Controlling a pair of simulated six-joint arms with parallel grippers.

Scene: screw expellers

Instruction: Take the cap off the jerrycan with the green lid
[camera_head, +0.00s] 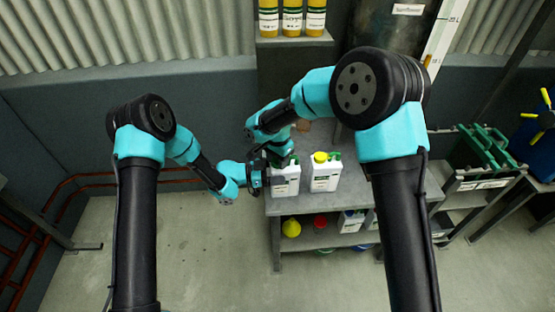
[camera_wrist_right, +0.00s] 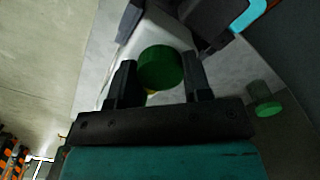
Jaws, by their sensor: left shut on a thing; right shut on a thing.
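A white jerrycan (camera_head: 287,187) stands upright at the left front corner of a grey bench. My left gripper (camera_head: 264,178) is shut on it from the left side. My right gripper (camera_head: 281,160) is above its top and hides the lid in the head view. In the right wrist view the green lid (camera_wrist_right: 160,67) sits between the fingers of my right gripper, which is shut on it. The white jerrycan body (camera_wrist_right: 155,33) shows behind the lid. Whether the lid is still seated on the neck cannot be told.
A second white jerrycan (camera_head: 325,178) with a yellow cap (camera_head: 321,157) stands close on the right. The bench (camera_head: 352,198) has a lower shelf with a yellow funnel (camera_head: 291,228) and other items. Yellow bottles (camera_head: 292,20) stand behind. A rack with green items (camera_head: 484,147) is at right.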

